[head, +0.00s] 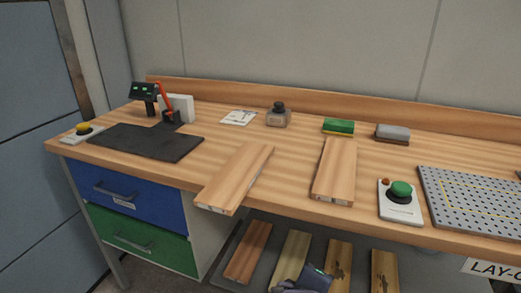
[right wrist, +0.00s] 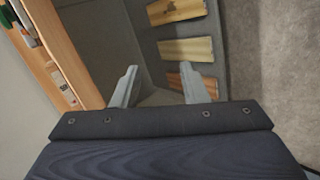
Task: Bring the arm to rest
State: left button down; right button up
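My right gripper (right wrist: 158,82) is open and empty in the right wrist view, its two pale fingers spread apart with nothing between them. It hangs beside the workbench, facing the low grey shelf (right wrist: 164,98) that holds wooden boards. A dark part of my own arm shows at the bottom edge of the head view, in front of the lower boards. My left gripper is in neither view.
The wooden workbench (head: 110,158) carries two planks (head: 237,178) (head: 335,170), a dark mat (head: 145,142), a green-button box (head: 401,205) and a perforated plate (head: 475,200). Blue (head: 127,185) and green (head: 140,238) drawers are shut at left. Several boards (head: 290,257) lie below.

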jog(key=s+d+f+m+g+y, duration=0.55)
jog(key=s+d+m, duration=0.25)
jog(key=d, duration=0.2)
notch_tip(320, 180, up, 21)
jog(key=s+m+t+y+p, duration=0.1)
jog(key=m+t+y+p, duration=0.2)
jog(key=p, duration=1.5)
jog(key=shift+s+d+m, duration=0.25)
jog(key=shift+d+m, duration=0.05)
jog(key=shift+m, duration=0.5)
